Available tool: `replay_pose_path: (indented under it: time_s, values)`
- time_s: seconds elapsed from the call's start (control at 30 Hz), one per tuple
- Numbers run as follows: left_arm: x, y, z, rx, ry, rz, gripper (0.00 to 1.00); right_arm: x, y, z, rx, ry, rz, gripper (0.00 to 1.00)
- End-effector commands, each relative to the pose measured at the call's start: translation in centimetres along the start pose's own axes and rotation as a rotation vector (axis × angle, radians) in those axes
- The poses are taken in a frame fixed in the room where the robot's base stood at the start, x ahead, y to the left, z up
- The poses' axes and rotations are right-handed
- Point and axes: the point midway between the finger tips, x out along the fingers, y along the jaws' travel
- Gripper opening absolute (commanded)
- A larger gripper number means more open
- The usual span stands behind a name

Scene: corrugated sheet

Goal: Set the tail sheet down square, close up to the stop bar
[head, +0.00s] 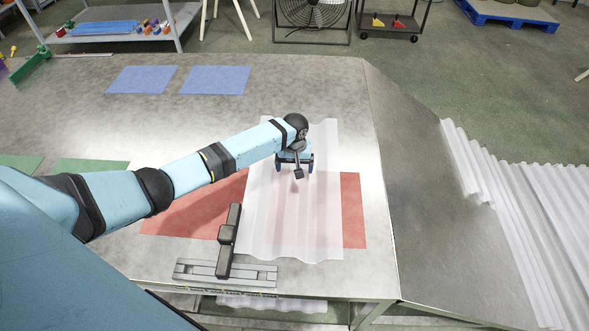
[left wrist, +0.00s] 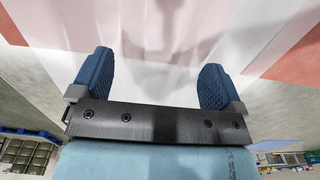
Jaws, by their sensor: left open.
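The tail sheet (head: 290,225), pale, translucent and corrugated, lies over the red mat on the metal table in the head view. It also fills the area ahead of my fingers in the left wrist view (left wrist: 160,35). The dark stop bar (head: 231,240) stands just left of the sheet's left edge, with a narrow gap showing between them. My left gripper (head: 294,163) is over the far half of the sheet. In the left wrist view its two blue fingers (left wrist: 153,82) are spread apart with nothing gripped between them. My right gripper is not in view.
A slotted grey base (head: 224,273) lies at the table's front edge below the stop bar. Two blue mats (head: 178,80) lie bare at the far left, and green mats (head: 90,167) lie under my arm. More corrugated sheets (head: 535,220) are to the right, beyond a sloping metal surface (head: 425,190).

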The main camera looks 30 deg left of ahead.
Motion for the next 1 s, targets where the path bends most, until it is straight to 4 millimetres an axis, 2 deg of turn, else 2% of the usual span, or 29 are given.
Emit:
replay_pose_path:
  time_s: [0.3, 0.5, 0.7, 1.0]
  values:
    - [-7.3, 0.0, -0.1, 0.000, 0.004, 0.002, 0.93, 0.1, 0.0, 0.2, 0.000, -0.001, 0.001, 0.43]
    - [-10.5, 0.0, -0.1, -0.001, 0.002, 0.002, 0.93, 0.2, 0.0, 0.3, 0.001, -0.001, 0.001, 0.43]
    - [-11.7, 0.0, 0.0, -0.001, 0.001, 0.001, 0.93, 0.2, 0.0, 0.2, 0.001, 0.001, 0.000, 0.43]
    - [-11.7, 0.0, 0.0, -0.001, 0.001, 0.001, 0.93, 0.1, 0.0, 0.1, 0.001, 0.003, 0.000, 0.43]
